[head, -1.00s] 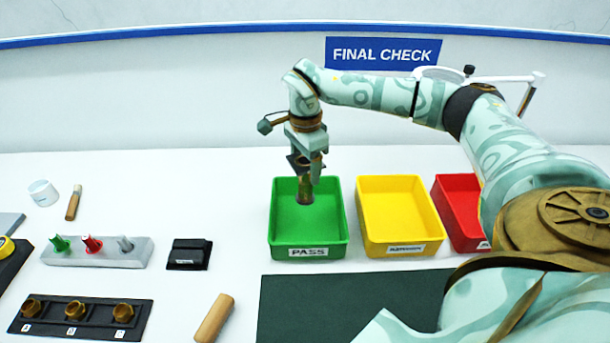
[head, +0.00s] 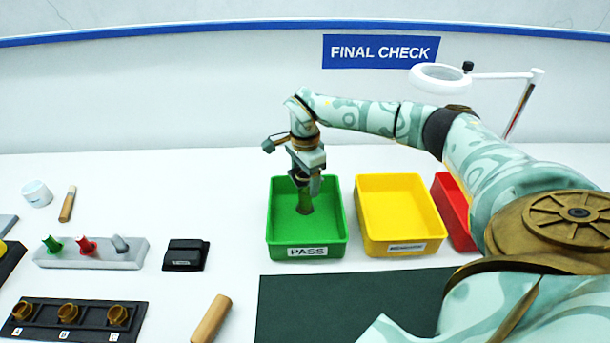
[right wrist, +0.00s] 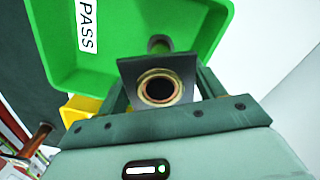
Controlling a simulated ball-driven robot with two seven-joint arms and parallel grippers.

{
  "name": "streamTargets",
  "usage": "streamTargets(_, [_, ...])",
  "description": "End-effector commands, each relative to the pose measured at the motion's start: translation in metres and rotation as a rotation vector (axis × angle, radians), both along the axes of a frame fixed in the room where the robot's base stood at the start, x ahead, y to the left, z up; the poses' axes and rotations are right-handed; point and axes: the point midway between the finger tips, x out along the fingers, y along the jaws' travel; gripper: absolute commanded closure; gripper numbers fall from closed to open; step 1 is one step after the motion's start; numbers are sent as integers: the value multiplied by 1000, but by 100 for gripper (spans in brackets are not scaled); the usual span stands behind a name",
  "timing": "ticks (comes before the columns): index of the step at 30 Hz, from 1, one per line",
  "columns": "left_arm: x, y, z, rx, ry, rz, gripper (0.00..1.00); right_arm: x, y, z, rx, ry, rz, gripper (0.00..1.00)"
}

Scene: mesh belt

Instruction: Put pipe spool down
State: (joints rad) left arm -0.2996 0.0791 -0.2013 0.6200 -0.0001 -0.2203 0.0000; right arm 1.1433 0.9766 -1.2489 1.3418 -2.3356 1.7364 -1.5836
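My right gripper (head: 306,184) points down over the bin, shut on the spool's upper part. Whether the lower end touches the floor is not clear. My left gripper is not in view.
A yellow bin (head: 405,250) and a red bin (head: 452,225) stand to the right of the green one. A black block (head: 186,255) and a grey peg stand (head: 90,257) lie to the left. A magnifier lamp (head: 440,76) is behind my right arm.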

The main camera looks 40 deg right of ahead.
Motion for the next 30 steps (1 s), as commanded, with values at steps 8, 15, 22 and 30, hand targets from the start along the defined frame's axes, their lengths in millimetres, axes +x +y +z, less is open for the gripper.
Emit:
streamTargets(8, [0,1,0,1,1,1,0,0,0,0,0,0,0,12])
streamTargets(15, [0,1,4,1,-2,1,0,1,0,21,0,-5,-1,12])
streamTargets(22, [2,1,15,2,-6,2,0,2,0,76,-1,-6,0,12])
streamTargets(30, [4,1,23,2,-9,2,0,1,0,119,0,-3,0,12])
